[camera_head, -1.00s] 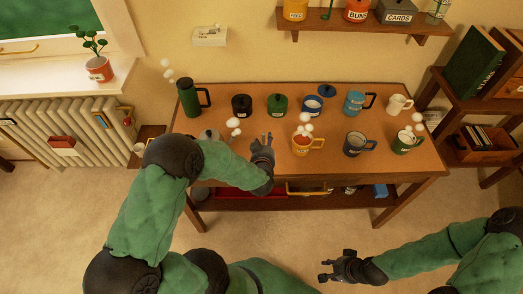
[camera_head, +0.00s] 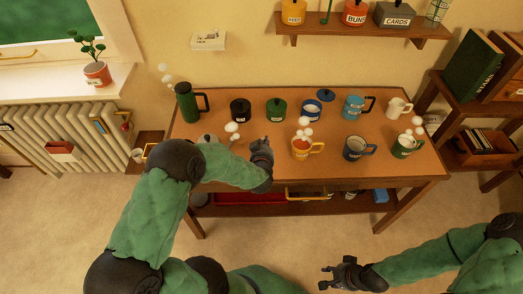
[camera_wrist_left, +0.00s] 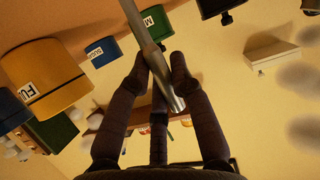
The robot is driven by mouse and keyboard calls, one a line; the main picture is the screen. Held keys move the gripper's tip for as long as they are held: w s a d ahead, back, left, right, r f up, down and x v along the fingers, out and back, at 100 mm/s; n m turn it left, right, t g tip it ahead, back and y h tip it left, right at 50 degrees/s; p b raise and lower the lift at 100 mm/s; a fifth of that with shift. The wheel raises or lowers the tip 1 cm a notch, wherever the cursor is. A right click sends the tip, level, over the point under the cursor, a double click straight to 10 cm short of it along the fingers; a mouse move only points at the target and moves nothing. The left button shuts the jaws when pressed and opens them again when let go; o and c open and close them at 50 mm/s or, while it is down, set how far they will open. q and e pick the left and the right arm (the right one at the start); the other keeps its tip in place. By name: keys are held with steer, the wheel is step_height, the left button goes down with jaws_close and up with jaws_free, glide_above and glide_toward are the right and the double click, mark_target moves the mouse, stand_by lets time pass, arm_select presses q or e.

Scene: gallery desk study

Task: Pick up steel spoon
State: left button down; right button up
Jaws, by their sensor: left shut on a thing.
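The steel spoon (camera_wrist_left: 150,45) shows in the left wrist view as a grey metal shaft running slantwise between my fingers. My left gripper (camera_wrist_left: 160,68) is shut on it. In the head view my left gripper (camera_head: 264,143) is over the front middle of the wooden desk (camera_head: 225,160). The spoon is too small to make out there, and I cannot tell whether it touches the desk. My right gripper (camera_head: 324,277) is open and empty, low in front of the desk.
An orange mug (camera_head: 301,153) stands just right of my left gripper. A grey-blue mug (camera_head: 354,150) and a green mug (camera_head: 403,148) are further right. Behind are a black pot (camera_head: 240,111), a green pot (camera_head: 276,110) and a tall green flask (camera_head: 187,103). White steam puffs float above.

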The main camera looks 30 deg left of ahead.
arm_select(q)
steer(key=shift+r+p, duration=0.3)
steer(key=shift+r, duration=0.25)
step_height(320, 180, up, 2)
steer(key=shift+r+p, duration=0.15)
steer(key=shift+p, duration=0.5)
steer(key=r+p+v, duration=0.1)
steer(key=p+v, duration=0.2)
steer(key=v, duration=0.5)
steer(key=a+r+p+v, duration=0.1)
steer(key=r+p+v, duration=0.1)
steer(key=v, duration=0.6)
steer(key=shift+r+p, duration=0.2)
steer(key=shift+p, duration=0.2)
steer(key=shift+w+a, duration=0.1)
steer(key=shift+w, duration=0.05)
